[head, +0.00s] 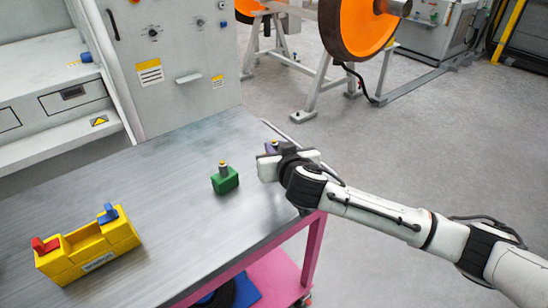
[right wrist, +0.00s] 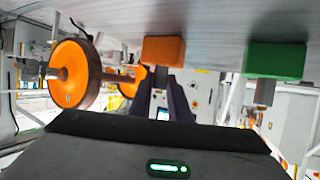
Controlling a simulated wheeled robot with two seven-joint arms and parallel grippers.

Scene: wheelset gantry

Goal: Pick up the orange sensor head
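The orange sensor head (right wrist: 163,50) is a small block with a grey stem on the table; in the right wrist view it appears upside down. In the right wrist view the dark fingers of my right gripper (right wrist: 162,98) stand apart on either side of the stem. Contact with the stem cannot be told. My left gripper is not in view.
A green sensor head (head: 225,179) stands upright on the grey table (head: 170,180), left of my right gripper. A yellow holder (head: 88,248) with a red piece (head: 45,246) and a blue piece (head: 108,213) is at the left. The table between them is clear.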

